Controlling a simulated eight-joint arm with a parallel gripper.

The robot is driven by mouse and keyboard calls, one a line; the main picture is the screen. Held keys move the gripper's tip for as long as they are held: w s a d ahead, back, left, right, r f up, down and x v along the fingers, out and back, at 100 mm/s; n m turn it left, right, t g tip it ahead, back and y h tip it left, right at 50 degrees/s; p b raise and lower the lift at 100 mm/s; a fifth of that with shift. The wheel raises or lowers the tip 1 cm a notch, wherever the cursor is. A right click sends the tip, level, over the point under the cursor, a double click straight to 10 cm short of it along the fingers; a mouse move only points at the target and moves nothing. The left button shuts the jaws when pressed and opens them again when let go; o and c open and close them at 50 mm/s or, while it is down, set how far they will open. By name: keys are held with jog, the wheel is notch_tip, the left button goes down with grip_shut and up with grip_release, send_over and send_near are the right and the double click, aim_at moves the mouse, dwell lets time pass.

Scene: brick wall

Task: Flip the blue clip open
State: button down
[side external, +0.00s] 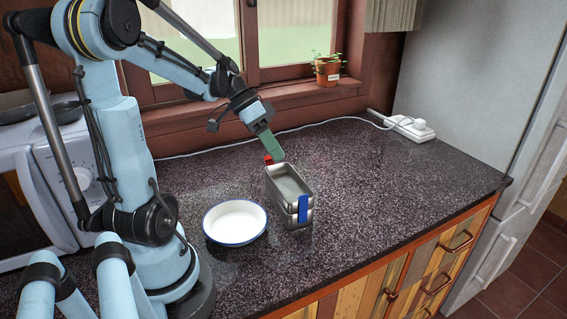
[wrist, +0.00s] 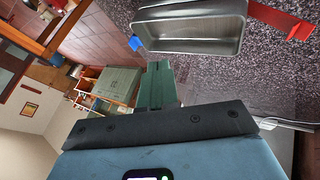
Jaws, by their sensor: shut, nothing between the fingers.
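A two-tier metal box (side external: 289,180) stands on the dark counter, with its open top tier (wrist: 190,30) also in the wrist view. The blue clip (side external: 303,207) lies upright against the box's near end, across both tiers. In the wrist view the blue clip (wrist: 135,43) shows as a small piece at the box's left end. The red clip (side external: 268,158) is at the far end; in the wrist view the red clip (wrist: 282,19) sticks outward from the box. My gripper (side external: 277,156) has green fingers, shut and empty, above the far end. Its fingers (wrist: 160,68) point toward the box's long side.
A white bowl with a blue rim (side external: 235,222) stands left of the box. A white power strip (side external: 412,128) and its cable lie along the back. A potted plant (side external: 327,70) is on the windowsill. The counter right of the box is clear.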

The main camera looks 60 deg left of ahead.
aim_at(306, 197)
jog(key=x, duration=0.5)
jog(key=shift+w+d+f, duration=0.15)
jog(key=shift+d+f, duration=0.05)
jog(key=shift+f, duration=0.1)
jog(key=d, duration=0.3)
jog(key=shift+d+f, duration=0.1)
jog(key=shift+f, duration=0.1)
jog(key=shift+d, duration=0.5)
